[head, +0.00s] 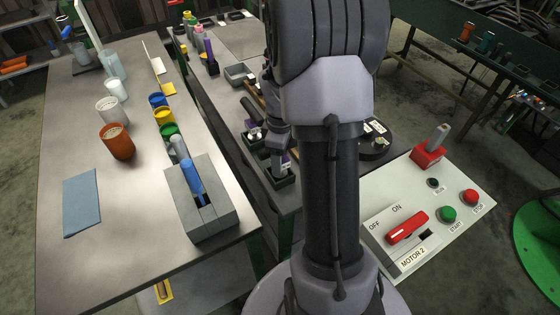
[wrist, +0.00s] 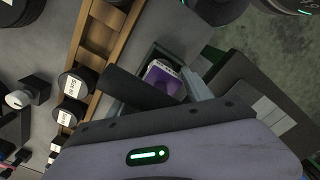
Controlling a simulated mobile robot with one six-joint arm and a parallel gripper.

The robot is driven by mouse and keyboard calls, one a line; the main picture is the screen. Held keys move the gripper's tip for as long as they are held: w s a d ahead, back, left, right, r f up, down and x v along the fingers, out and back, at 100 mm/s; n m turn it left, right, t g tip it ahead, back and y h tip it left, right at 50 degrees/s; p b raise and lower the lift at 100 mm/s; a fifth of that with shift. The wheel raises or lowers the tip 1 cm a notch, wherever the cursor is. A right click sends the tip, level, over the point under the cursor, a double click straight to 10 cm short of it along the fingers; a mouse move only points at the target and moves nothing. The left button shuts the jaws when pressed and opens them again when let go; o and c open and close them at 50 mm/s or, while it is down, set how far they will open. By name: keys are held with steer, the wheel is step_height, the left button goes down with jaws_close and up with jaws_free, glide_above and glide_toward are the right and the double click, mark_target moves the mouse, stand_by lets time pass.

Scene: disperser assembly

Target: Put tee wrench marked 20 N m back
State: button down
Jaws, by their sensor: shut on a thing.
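My gripper (head: 281,148) is low over the bench behind my arm, and its two fingers show in the wrist view (wrist: 165,88). It is shut on the tee wrench, whose purple part with a pale top shows between the fingers in the wrist view (wrist: 164,78) and just below the gripper in the head view (head: 286,166). The wrench is at a dark square holder (head: 284,180); I cannot tell how deep it sits. No 20 N m marking can be read on it. Its lower part is hidden.
A wooden rack (wrist: 100,40) and black round pieces with white labels (wrist: 74,84) are left of the gripper in the wrist view. A motor switch panel (head: 440,215) lies right; a grey table (head: 85,150) stands left.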

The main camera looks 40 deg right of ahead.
steer(key=shift+r, duration=0.15)
steer(key=shift+c, duration=2.2)
jaws_free()
step_height(320, 180, up, 12)
steer(key=p, duration=0.5)
steer(key=shift+r, duration=0.1)
steer(key=s+a+r+m+t, duration=0.2)
steer(key=a+r+m+t, duration=0.15)
steer(key=a+r, duration=0.85)
steer(key=s+a+r+m+t+y, duration=0.1)
steer(key=s+a+m, duration=0.2)
steer(key=s+a, duration=0.3)
steer(key=s+a+m+t+y, duration=0.1)
steer(key=s+a+m, duration=0.3)
steer(key=a, duration=0.5)
step_height(320, 180, down, 5)
steer(key=b, duration=0.5)
steer(key=shift+s+a+f, duration=0.15)
steer(key=shift+f, duration=0.05)
